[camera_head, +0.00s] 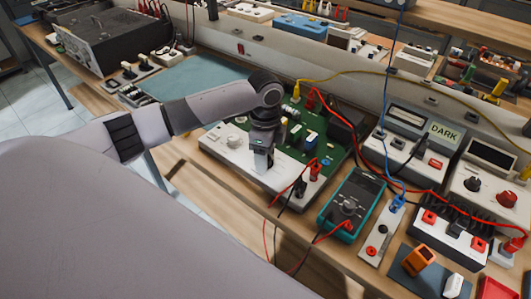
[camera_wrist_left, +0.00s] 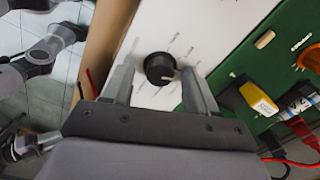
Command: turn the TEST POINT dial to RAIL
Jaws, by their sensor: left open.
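The black dial (camera_wrist_left: 159,68) sits on a white panel (camera_wrist_left: 205,25) in the left wrist view. Its white pointer mark points to the right and slightly down. Small labels ring the dial, too small to read. My left gripper (camera_wrist_left: 158,82) is open, with one finger on each side of the dial; I cannot tell whether either touches it. In the head view, my left gripper (camera_head: 264,165) points down over the white panel (camera_head: 222,152) in front of the green circuit board (camera_head: 300,128), and the dial is hidden. My right gripper is not in view.
A teal multimeter (camera_head: 351,205) with red and black leads lies to the right of the board. A white strip (camera_head: 381,240) with a blue plug is beside it. A yellow cable (camera_head: 350,72) arches behind. A blue-grey mat (camera_head: 200,75) is clear at the back left.

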